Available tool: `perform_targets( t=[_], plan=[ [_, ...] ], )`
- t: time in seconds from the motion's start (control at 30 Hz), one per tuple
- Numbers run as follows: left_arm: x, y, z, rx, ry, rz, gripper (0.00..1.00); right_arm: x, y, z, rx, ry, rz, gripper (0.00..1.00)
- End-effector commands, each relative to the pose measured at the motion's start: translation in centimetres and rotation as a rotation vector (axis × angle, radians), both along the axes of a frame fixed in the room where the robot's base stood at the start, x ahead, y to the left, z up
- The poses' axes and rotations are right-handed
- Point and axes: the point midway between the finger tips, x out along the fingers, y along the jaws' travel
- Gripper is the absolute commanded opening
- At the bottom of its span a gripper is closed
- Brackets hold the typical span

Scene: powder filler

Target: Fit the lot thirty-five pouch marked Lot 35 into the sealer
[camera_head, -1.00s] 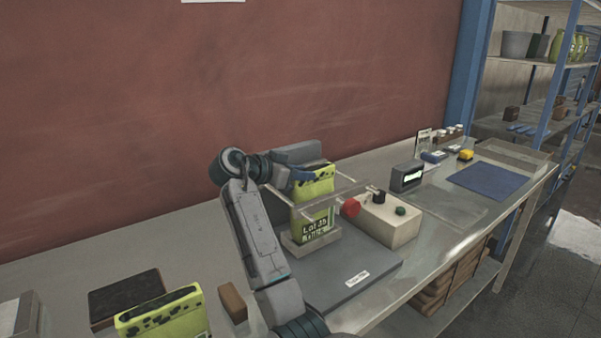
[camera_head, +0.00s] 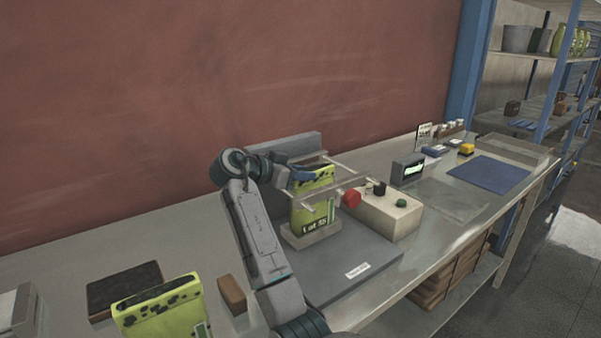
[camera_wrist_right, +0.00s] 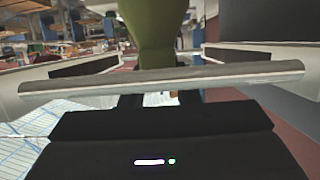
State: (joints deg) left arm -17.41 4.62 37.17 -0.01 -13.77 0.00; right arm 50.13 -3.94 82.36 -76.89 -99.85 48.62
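The yellow-green pouch (camera_head: 313,190) stands in a low grey holder (camera_head: 311,237) on the dark base plate of the sealer (camera_head: 340,283). Its front reads Lot 35, and the holder rim partly covers the marking. My left gripper is out of view.
A beige box (camera_head: 385,215) with red, black and green knobs stands right of the holder. A second yellow-green pouch (camera_head: 165,312), a brown block (camera_head: 232,294) and a dark pad (camera_head: 125,287) are at left. A small display (camera_head: 408,170) and blue mat (camera_head: 489,175) lie further right.

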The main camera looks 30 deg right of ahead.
Motion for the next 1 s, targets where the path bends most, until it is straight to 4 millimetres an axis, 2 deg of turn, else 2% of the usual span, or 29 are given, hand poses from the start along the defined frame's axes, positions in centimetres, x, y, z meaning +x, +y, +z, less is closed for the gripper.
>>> perform_targets(
  t=[0.03, 0.1, 0.47, 0.53, 0.8, 1.0],
  plan=[
    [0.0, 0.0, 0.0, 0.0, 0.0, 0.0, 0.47, 0.0, 0.0, 0.1, 0.0, -0.001, 0.0, 0.39],
    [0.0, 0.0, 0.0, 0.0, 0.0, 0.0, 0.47, 0.0, 0.0, 0.1, 0.0, -0.001, 0.0, 0.51],
    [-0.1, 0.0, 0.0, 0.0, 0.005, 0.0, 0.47, 0.0, 0.0, 0.0, 0.001, 0.001, 0.0, 0.51],
    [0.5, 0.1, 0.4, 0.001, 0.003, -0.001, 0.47, 0.0, 0.1, 0.0, 0.001, 0.0, 0.001, 0.51],
    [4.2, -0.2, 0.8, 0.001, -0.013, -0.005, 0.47, -0.3, 4.8, 1.4, 0.002, -0.002, 0.003, 0.51],
    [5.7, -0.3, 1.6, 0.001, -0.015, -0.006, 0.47, -0.5, 6.7, 2.3, 0.001, -0.002, 0.002, 0.51]
  ],
)
